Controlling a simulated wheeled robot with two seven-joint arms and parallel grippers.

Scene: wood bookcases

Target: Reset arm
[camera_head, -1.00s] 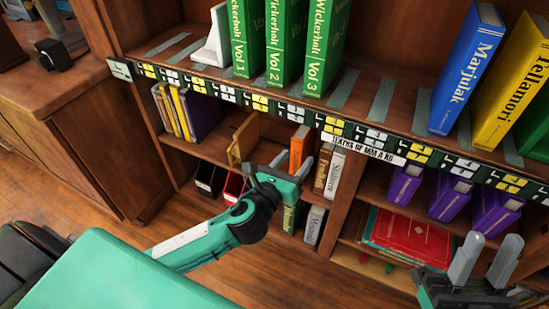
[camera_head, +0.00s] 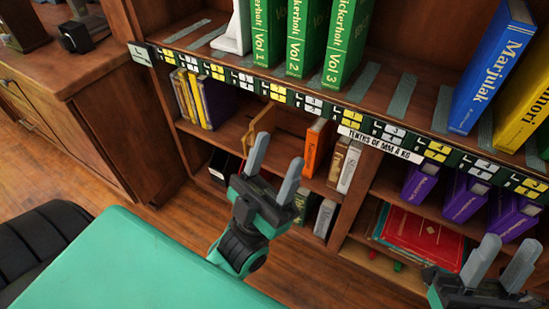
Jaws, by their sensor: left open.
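My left gripper (camera_head: 274,168) is in the middle of the head view, in front of the lower shelves. Its two grey fingers point up and stand apart, with nothing between them. My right gripper (camera_head: 501,262) is at the lower right edge, partly cut off. Its two grey fingers also stand apart and look empty.
Green Wickerholt volumes (camera_head: 301,36) stand on the upper shelf (camera_head: 400,95). A blue Marjulak book (camera_head: 492,68) and a yellow book (camera_head: 527,105) stand to their right. Purple books (camera_head: 465,196) and a red book (camera_head: 420,238) are below.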

